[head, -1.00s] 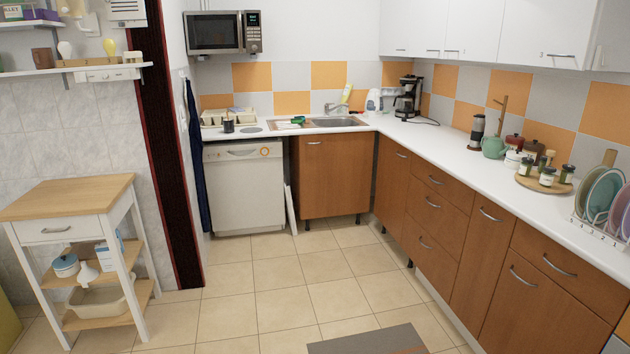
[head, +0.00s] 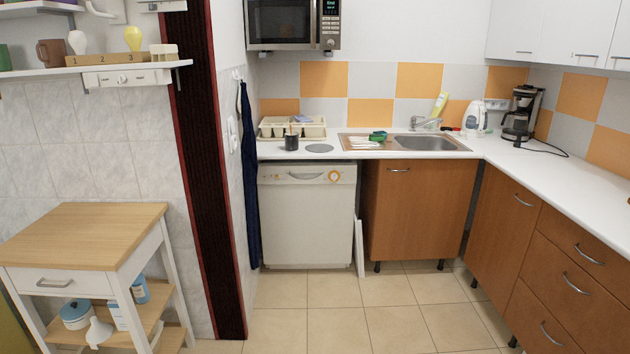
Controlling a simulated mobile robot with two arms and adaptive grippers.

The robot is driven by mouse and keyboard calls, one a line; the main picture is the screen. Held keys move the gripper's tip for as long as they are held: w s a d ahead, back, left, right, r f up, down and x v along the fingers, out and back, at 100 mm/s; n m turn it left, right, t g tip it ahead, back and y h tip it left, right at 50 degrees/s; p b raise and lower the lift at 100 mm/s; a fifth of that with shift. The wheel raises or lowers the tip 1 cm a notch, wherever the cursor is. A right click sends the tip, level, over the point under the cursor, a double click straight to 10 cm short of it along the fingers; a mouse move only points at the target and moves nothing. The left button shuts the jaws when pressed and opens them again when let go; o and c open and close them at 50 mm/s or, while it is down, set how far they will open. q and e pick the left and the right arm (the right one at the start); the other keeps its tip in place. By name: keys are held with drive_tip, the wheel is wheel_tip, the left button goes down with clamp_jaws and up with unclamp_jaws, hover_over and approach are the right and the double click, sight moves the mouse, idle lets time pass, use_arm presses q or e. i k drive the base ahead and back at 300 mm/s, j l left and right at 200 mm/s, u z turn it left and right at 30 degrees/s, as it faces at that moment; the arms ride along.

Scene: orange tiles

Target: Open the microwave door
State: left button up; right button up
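The microwave (head: 293,25) is mounted on the wall at the top of the head view, above the counter. Its top edge is cut off by the frame. It has a dark glass front, a silver frame and a keypad with a lit display on its right side. Its door looks shut. Neither of my grippers is in view.
A white dishwasher (head: 307,215) stands below the counter (head: 340,152), which holds a dish rack (head: 292,128), sink (head: 425,143) and coffee maker (head: 522,113). A wooden-topped cart (head: 85,235) stands at left. A dark red-edged post (head: 207,170) rises beside it. The tiled floor (head: 365,320) ahead is clear.

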sight(312, 41)
drive_tip(key=i, duration=1.8)
